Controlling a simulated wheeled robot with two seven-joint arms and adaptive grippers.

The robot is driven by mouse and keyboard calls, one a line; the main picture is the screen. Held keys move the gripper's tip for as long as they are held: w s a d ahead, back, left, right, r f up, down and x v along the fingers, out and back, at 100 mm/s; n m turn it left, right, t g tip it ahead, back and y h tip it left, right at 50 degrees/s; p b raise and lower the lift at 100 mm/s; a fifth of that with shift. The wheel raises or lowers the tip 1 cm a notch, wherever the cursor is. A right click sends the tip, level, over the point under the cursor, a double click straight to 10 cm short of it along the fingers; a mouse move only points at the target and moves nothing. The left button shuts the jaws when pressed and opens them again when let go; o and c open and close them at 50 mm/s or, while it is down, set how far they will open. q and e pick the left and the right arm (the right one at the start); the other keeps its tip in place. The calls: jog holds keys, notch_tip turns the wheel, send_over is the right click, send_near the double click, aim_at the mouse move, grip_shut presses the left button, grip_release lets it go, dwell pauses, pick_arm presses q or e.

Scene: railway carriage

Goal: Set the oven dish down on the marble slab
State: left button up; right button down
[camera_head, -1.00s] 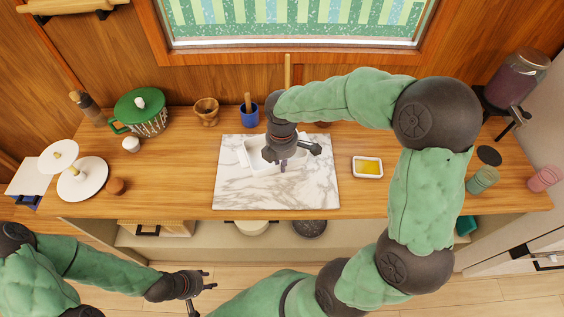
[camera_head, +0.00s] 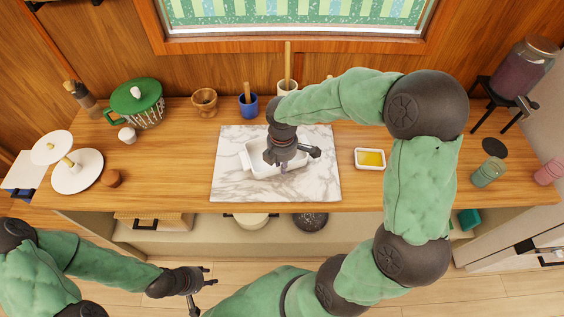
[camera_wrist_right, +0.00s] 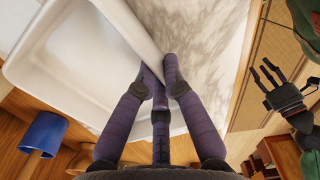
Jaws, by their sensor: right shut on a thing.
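The white rectangular oven dish (camera_head: 255,166) is over the middle of the marble slab (camera_head: 230,185), partly hidden by my right gripper. My right gripper (camera_head: 283,165) points down at the dish's right part. In the right wrist view, its fingers (camera_wrist_right: 160,75) are closed around the rim wall of the dish (camera_wrist_right: 70,70), with veined marble (camera_wrist_right: 210,50) beyond the wall. I cannot tell whether the dish's base touches the slab. My left gripper (camera_head: 206,285) is open and empty, low in front of the counter; it also shows in the right wrist view (camera_wrist_right: 268,80).
A small dish with yellow contents (camera_head: 370,159) stands right of the slab. A blue pot (camera_head: 248,106) and a white crock (camera_head: 288,88) stand behind it. A green lidded pot (camera_head: 137,103) is at left. Counter between slab and wooden bowl (camera_head: 110,178) is clear.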

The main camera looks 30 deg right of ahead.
jog(key=shift+f, duration=0.2)
jog(key=shift+f, duration=0.25)
dwell(0.5)
jog(key=c, duration=1.3)
grip_release()
jog(key=shift+o, duration=0.2)
jog(key=shift+c, duration=0.3)
jog(key=c, duration=0.4)
jog(key=shift+o, duration=0.2)
jog(key=shift+r, duration=0.1)
